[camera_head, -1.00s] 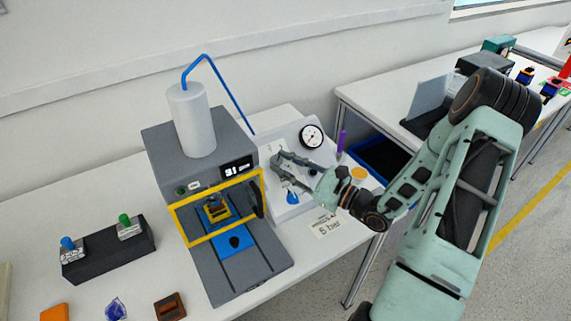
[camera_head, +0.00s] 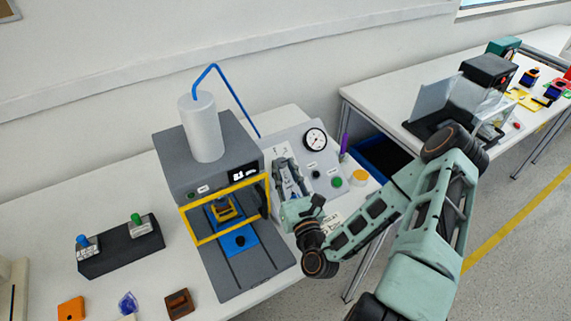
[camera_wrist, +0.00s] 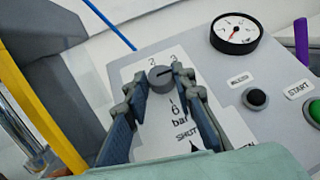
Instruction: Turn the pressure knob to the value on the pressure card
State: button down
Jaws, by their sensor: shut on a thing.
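The pressure knob (camera_wrist: 162,78), round and dark grey, sits on a white scale plate (camera_wrist: 150,63) on the sloped panel.
A round gauge (camera_wrist: 237,33) with a red needle is at the panel's upper right. A black button (camera_wrist: 255,98) and a green START button (camera_wrist: 314,111) are to the knob's right. A press with a yellow frame (camera_head: 188,227) stands close on the left.

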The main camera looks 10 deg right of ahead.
jog(key=shift+m+h, duration=0.5)
jog(key=c, duration=1.6)
grip_release()
jog(key=shift+s+d+f, duration=0.1)
jog(key=shift+s+f, duration=0.1)
jog(key=shift+s, duration=1.8)
jog(key=shift+s+d+f, duration=0.1)
jog(key=shift+s+f, duration=0.15)
jog(key=shift+s, duration=1.7)
jog(key=shift+s+f, duration=0.2)
jog(key=shift+s, duration=1.8)
